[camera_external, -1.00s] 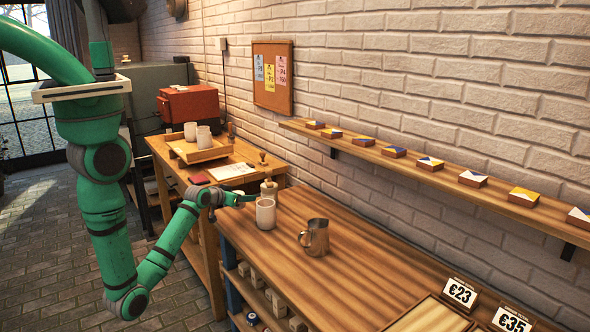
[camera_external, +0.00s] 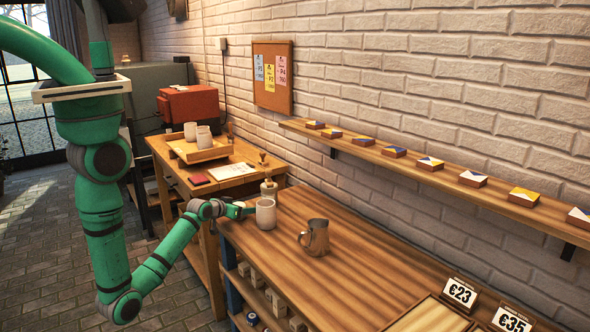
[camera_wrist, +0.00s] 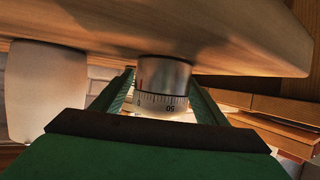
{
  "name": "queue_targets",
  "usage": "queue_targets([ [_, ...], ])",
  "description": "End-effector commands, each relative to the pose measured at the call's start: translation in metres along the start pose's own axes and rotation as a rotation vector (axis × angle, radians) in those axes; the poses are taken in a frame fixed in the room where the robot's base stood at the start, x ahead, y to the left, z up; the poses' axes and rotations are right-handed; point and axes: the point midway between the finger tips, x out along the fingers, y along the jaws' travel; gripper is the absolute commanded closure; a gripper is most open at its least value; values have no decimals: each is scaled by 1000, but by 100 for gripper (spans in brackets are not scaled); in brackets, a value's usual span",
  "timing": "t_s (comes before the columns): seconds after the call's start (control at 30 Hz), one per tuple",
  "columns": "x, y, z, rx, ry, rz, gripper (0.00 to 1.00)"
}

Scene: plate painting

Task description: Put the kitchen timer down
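The kitchen timer (camera_wrist: 164,78) is a silver cylinder with a ring of scale marks and numbers. In the wrist view it sits between the two green fingers of my gripper (camera_wrist: 163,88), which look closed against its sides. In the external view my gripper (camera_external: 243,211) is low at the left end of the wooden table (camera_external: 330,280), just left of a white mug. I cannot make out the timer there. The wrist view shows the timer close to the wooden surface, but whether it touches is unclear.
The white mug (camera_external: 265,214) stands right beside my gripper and shows in the wrist view (camera_wrist: 45,90). A metal pitcher (camera_external: 316,238) stands to its right. The table's middle is clear. Price signs (camera_external: 460,293) stand at the front right.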

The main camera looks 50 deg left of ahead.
Motion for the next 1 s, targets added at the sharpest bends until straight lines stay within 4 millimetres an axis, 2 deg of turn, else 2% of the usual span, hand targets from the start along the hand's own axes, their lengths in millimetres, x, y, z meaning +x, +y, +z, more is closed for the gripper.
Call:
queue_targets([
  [0.37,-5,0,-3,0,0,0,34],
  [0.47,-19,0,-2,0,0,0,34],
  [0.8,-86,0,-2,1,-1,0,34],
  [1.0,-112,0,-2,0,-1,0,34],
])
